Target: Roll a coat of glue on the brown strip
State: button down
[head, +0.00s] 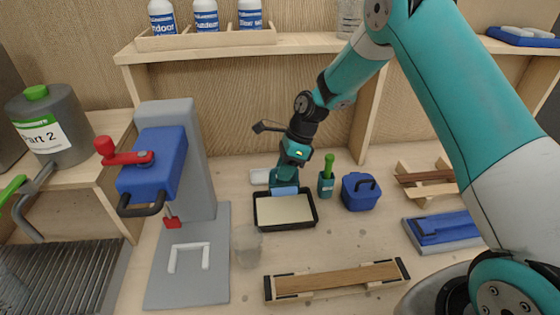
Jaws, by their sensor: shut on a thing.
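A brown strip (338,277) lies in a pale wooden holder with black ends at the front middle of the bench. A black tray (284,227) with a flat cream surface, seemingly glue, stands behind it. My gripper (284,179) is at the tray's back edge, pointing down and shut on what looks like the glue roller. The blue roller head (285,191) shows just below the gripper, at the back of the tray. I cannot tell whether it touches the glue. The roller's handle is mostly hidden by the gripper.
A clear cup (246,245) stands left of the tray. A green-handled brush in a teal pot (326,178) and a blue box (360,192) stand right of it. A grey press with a blue head (153,165) rises at left. A wooden rack (428,183) sits at right.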

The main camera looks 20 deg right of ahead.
aim_at(285, 184)
jog(key=shift+d+f+b, duration=0.1)
jog(key=shift+f+b, duration=2.85)
jog(key=shift+b, duration=0.05)
jog(key=shift+s+f, duration=0.15)
jog(key=shift+f, duration=0.5)
dwell(0.4)
notch_tip(285, 184, up, 7)
jog(key=p, duration=0.7)
jog(key=shift+r, duration=0.15)
dwell(0.6)
